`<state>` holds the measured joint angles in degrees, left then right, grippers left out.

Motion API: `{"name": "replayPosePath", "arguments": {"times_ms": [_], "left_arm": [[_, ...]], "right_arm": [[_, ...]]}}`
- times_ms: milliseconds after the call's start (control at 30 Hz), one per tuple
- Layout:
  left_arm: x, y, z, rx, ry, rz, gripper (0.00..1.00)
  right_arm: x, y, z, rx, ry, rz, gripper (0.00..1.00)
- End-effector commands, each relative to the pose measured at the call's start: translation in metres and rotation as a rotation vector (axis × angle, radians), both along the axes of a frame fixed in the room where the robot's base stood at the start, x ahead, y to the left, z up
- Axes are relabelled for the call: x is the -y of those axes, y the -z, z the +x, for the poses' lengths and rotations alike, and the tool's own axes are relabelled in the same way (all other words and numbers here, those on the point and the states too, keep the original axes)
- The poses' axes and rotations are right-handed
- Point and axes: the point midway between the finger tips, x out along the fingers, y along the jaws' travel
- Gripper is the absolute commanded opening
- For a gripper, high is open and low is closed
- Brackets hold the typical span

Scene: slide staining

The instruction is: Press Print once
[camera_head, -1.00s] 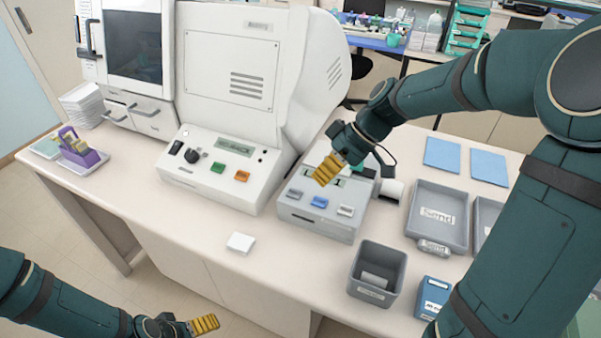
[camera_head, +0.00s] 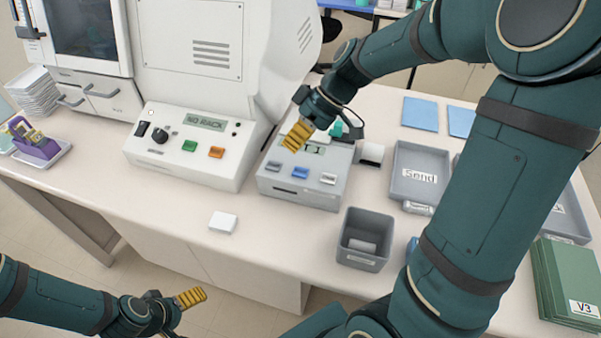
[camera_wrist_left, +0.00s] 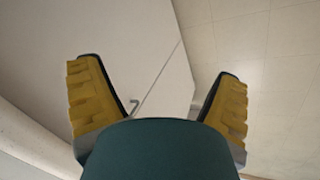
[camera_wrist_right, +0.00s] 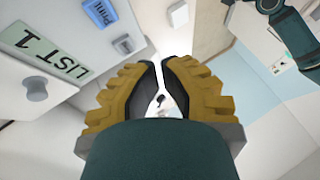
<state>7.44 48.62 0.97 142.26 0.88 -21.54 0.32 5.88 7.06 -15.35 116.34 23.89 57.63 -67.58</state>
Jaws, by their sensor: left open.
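The grey printer box (camera_head: 307,199) stands on the bench with a left grey button (camera_head: 273,167), a middle blue button (camera_head: 300,172) and a right grey button (camera_head: 328,179). Their labels are too small to read in the head view. My right gripper (camera_head: 291,146) hangs above the box behind the left button, fingers together and empty. The right wrist view shows a LIST 1 display (camera_wrist_right: 45,50), the blue button (camera_wrist_right: 99,12) and a grey button (camera_wrist_right: 124,45), whose tilted label looks like Print. My left gripper (camera_head: 203,292) is open and empty, in front of the bench.
The large white machine (camera_head: 180,160) left of the box has a NO RACK display, a green and an orange button. A white block (camera_head: 223,221) lies on the bench front. A grey bin (camera_head: 364,240) and a Send tray (camera_head: 420,172) stand to the right.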

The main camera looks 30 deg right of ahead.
Motion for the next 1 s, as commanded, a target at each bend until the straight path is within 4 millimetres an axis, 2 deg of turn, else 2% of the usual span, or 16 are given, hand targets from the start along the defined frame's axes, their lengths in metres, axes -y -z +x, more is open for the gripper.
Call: {"name": "replayPosePath", "arguments": {"times_ms": [33,433,600,867,900,933,1000], "left_arm": [[0.000,0.008,0.000,-0.001,0.000,0.001,0.91],[0.003,0.047,-0.012,-0.027,0.021,-0.005,0.91],[0.003,0.054,-0.015,-0.034,0.027,-0.006,0.91],[0.003,0.053,-0.015,-0.035,0.027,-0.006,0.91],[0.003,0.053,-0.015,-0.035,0.027,-0.006,0.91],[0.003,0.053,-0.015,-0.035,0.027,-0.006,0.91],[0.003,0.053,-0.015,-0.035,0.027,-0.006,0.91]], "right_arm": [[0.000,0.010,0.000,-0.002,0.001,0.001,0.00],[0.000,0.061,0.000,0.000,0.000,-0.001,0.00],[0.000,0.068,0.000,0.000,0.000,-0.001,0.00],[0.000,0.067,0.000,0.000,0.000,-0.001,0.00],[0.000,0.067,0.000,0.000,0.000,-0.001,0.05],[0.000,0.067,0.000,0.000,0.000,0.000,0.00],[0.000,0.067,0.000,0.000,0.000,0.000,0.00]]}}
